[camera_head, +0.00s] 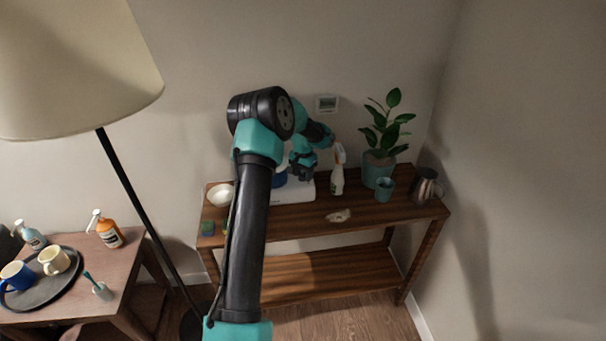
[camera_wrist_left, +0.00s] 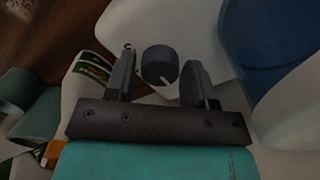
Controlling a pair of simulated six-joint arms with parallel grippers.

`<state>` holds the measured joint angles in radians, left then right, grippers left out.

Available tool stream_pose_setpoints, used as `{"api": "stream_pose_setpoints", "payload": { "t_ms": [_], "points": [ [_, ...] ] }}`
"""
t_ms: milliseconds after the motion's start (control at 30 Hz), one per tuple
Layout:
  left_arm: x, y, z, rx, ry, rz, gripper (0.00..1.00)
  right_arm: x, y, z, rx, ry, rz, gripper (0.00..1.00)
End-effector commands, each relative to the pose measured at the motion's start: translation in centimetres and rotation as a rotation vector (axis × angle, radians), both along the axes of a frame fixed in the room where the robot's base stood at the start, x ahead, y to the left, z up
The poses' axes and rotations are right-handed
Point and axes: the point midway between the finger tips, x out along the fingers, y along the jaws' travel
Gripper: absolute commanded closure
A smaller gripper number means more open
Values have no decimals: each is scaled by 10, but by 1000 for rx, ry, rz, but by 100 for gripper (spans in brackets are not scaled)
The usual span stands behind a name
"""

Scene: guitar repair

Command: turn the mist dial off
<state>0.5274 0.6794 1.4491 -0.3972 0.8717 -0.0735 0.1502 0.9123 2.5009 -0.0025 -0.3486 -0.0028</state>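The mist dial (camera_wrist_left: 157,62) is a dark round knob with a pale pointer line, on the white base (camera_wrist_left: 198,38) in the left wrist view. The line points toward the picture's lower right. A small dark mark is on the white surface left of the dial. My left gripper (camera_head: 303,174) is open, its fingers on either side of the dial with visible gaps. In the head view the white base (camera_head: 299,192) and its blue tank (camera_head: 280,181) stand on the wooden shelf, partly hidden by my left arm; the dial cannot be made out there. My right gripper is not in view.
A white spray bottle (camera_head: 337,177) stands close to the right of the base. A potted plant (camera_head: 378,168), a teal cup (camera_head: 384,189) and a metal pitcher (camera_head: 425,186) are farther right. A white bowl (camera_head: 220,194) is at left.

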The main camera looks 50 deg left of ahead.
Motion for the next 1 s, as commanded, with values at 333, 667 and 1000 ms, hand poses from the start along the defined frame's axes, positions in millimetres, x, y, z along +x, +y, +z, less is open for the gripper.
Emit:
{"api": "stream_pose_setpoints", "payload": {
  "t_ms": [333, 667, 1000],
  "points": [
    [0, 0, 0, 0, 0, -1, 35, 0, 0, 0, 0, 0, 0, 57],
    [0, 0, 20, 1, -2, -1, 35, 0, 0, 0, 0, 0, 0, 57],
    [1, 0, 83, 2, -4, -2, 35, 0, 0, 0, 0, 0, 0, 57]
  ]
}}
